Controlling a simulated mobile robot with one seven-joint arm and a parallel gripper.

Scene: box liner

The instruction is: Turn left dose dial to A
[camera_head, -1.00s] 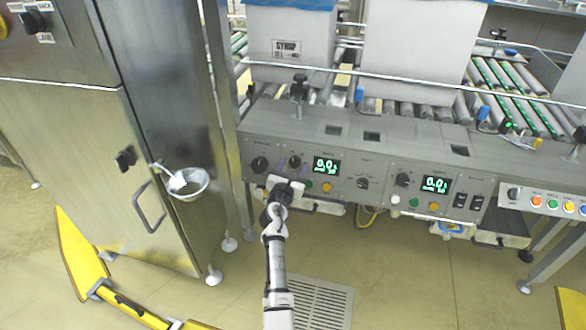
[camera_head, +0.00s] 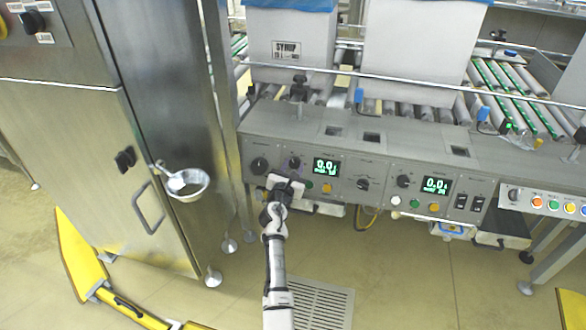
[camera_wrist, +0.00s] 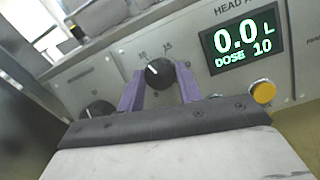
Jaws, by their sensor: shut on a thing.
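The left dose dial (camera_wrist: 160,74) is a round black knob with a white pointer line, on the grey panel left of a display. In the wrist view it sits between the two purple fingers of my gripper (camera_wrist: 159,86), which is shut on it. Marks 10 and 15 show above the dial; I cannot make out an A. The display (camera_wrist: 241,40) reads 0.0 L, DOSE 10. In the head view the dial (camera_head: 294,162) shows just above my gripper (camera_head: 290,174), whose fingers are hard to see there.
Another black knob (camera_head: 259,165) is left of the dial, and a yellow button (camera_wrist: 263,92) is below the display. To the right are a second display (camera_head: 436,185) and more knobs. A steel cabinet (camera_head: 150,225) with a bowl (camera_head: 193,188) stands at the left.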

